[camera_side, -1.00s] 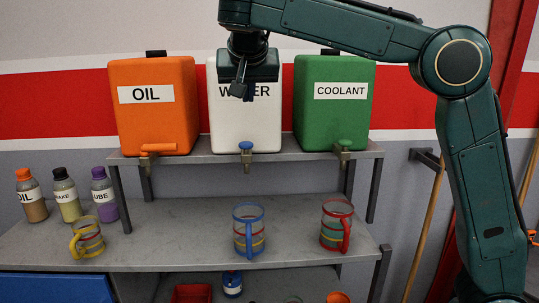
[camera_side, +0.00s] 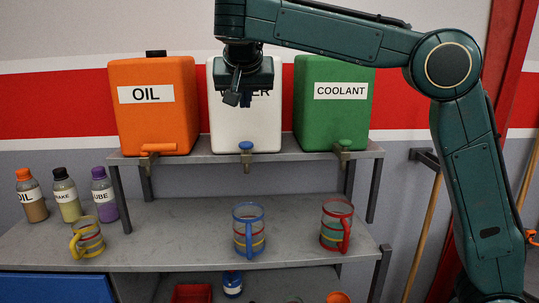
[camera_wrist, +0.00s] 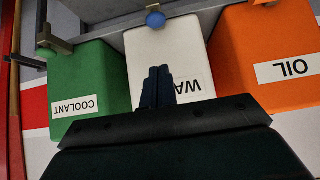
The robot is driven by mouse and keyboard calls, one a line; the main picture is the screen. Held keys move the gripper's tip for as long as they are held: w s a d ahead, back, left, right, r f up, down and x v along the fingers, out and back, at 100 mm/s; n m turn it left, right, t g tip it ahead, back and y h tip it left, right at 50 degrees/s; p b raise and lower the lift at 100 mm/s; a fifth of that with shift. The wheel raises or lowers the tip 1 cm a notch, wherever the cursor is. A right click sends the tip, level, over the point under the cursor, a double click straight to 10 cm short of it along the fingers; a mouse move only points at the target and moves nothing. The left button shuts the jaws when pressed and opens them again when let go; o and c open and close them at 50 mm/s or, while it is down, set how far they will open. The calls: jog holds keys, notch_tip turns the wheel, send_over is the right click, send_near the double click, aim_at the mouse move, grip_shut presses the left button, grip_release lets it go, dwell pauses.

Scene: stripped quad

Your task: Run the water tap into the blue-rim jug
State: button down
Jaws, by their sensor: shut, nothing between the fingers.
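The white water tank (camera_side: 255,133) stands on the upper shelf between the orange and green tanks. Its blue tap (camera_side: 246,147) is at the lower front, and it also shows in the wrist view (camera_wrist: 155,19). The blue-rim jug (camera_side: 248,232) stands upright on the lower shelf below that tap. It shows coloured bands and a blue handle. I cannot see any water flowing. My gripper (camera_side: 233,98) is shut and empty, in front of the upper part of the white tank and above the tap. In the wrist view its closed fingers (camera_wrist: 159,86) partly cover the water label.
An orange oil tank (camera_side: 178,122) and a green coolant tank (camera_side: 320,122) flank the white one. A yellow-rim jug (camera_side: 88,238) and a red-rim jug (camera_side: 337,226) stand on the lower shelf. Several bottles (camera_side: 66,196) stand at left. The shelf between the jugs is clear.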

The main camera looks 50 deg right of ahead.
send_over(247, 142)
jog(key=s+a, duration=0.2)
notch_tip(247, 142, down, 7)
jog(key=shift+w+f, duration=0.1)
jog(key=shift+f, duration=1.3)
